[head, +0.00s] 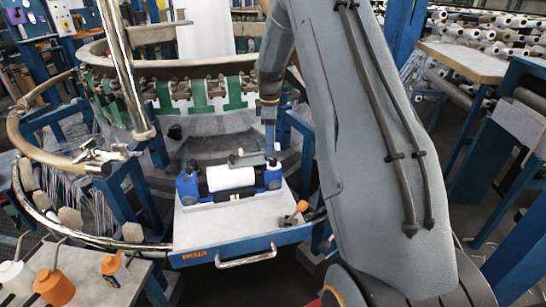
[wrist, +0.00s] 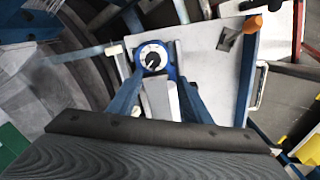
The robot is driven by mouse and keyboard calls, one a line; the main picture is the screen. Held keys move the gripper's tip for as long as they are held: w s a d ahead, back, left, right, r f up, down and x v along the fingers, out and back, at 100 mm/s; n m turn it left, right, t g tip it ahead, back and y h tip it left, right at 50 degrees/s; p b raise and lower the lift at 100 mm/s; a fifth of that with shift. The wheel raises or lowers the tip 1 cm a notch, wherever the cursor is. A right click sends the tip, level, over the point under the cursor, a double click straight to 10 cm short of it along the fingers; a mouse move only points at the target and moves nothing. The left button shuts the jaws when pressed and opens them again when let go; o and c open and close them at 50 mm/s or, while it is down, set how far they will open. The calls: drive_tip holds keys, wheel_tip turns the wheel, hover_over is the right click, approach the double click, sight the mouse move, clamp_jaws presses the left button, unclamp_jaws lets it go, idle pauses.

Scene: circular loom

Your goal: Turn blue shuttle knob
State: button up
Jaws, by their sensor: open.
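The blue shuttle (head: 272,179) lies on a pale tray in the head view, with a white roll (head: 232,178) between its blue ends. In the wrist view, its round blue end carries a white dial with a dark knob (wrist: 153,57). My gripper (wrist: 161,77) is open, with its two blue fingers on either side of the shuttle's end, just short of the dial in the picture. Whether they touch it cannot be told. In the head view my gripper (head: 269,138) points down above the shuttle's right end, where the knob is not clearly visible.
The pale tray (head: 205,222) has a blue front and a metal handle (head: 246,257). An orange-tipped lever (head: 302,206) stands at its right edge. The loom ring (head: 165,68) curves behind.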

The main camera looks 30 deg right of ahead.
sight(273, 160)
drive_tip(key=shift+w+d+f+n, duration=0.4)
drive_tip(key=shift+w+d, duration=0.15)
drive_tip(key=shift+d, duration=0.25)
drive_tip(key=shift+f, duration=0.25)
wheel_tip(273, 160, down, 7)
drive_tip(key=shift+f+p, duration=0.15)
drive_tip(key=shift+p, duration=1.1)
drive_tip(key=shift+c, duration=0.3)
drive_tip(key=c, duration=1)
